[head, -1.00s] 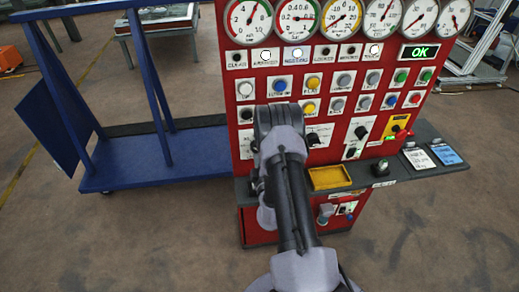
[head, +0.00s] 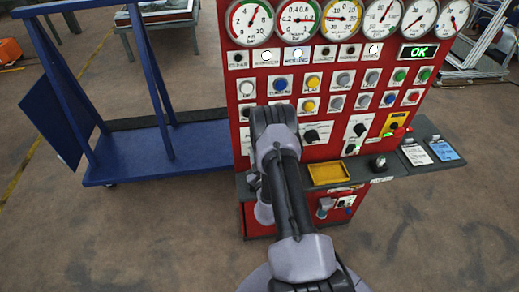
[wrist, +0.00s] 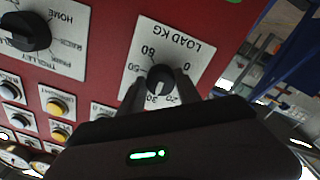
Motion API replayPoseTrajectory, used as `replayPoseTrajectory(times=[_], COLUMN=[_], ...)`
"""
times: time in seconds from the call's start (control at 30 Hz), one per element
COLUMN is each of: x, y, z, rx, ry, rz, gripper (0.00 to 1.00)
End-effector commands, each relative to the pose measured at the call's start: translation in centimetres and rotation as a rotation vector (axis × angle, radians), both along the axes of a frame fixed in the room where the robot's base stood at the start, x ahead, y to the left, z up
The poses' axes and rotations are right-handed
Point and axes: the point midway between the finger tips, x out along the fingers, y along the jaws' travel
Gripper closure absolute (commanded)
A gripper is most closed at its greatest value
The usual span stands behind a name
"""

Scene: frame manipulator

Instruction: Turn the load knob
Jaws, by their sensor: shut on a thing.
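The load knob (wrist: 160,77) is a small dark knob on a white plate marked "LOAD KG" (wrist: 176,45), on the red panel. The plate appears upside down in the wrist view, with several numbers around the knob. My gripper (wrist: 161,84) is shut on the knob, one finger on each side of it. In the head view my own arm covers the knob and the fingers.
Another dark knob (wrist: 27,32) is on the panel near the load knob. The red panel (head: 240,150) also bears gauges, push buttons and an "OK" display (head: 419,52). A yellow tray (head: 329,173) sits on the ledge below. A blue cart (head: 150,155) stands at left.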

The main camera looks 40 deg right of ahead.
Motion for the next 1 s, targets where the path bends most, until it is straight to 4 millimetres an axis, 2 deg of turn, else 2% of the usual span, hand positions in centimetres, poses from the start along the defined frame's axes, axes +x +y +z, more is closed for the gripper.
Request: replayPoseTrajectory(times=[0.6,0.63,0.73,1.0], x=[0.15,0.15,0.13,0.06], y=[-0.1,-0.1,-0.09,-0.04], z=[0.29,0.3,0.26,0.11], rx=[0.029,0.029,0.029,0.031], ry=[-0.027,-0.027,-0.025,-0.022], rz=[-0.001,-0.001,-0.001,0.0], gripper=[1.0,0.58,0.39,0.38])
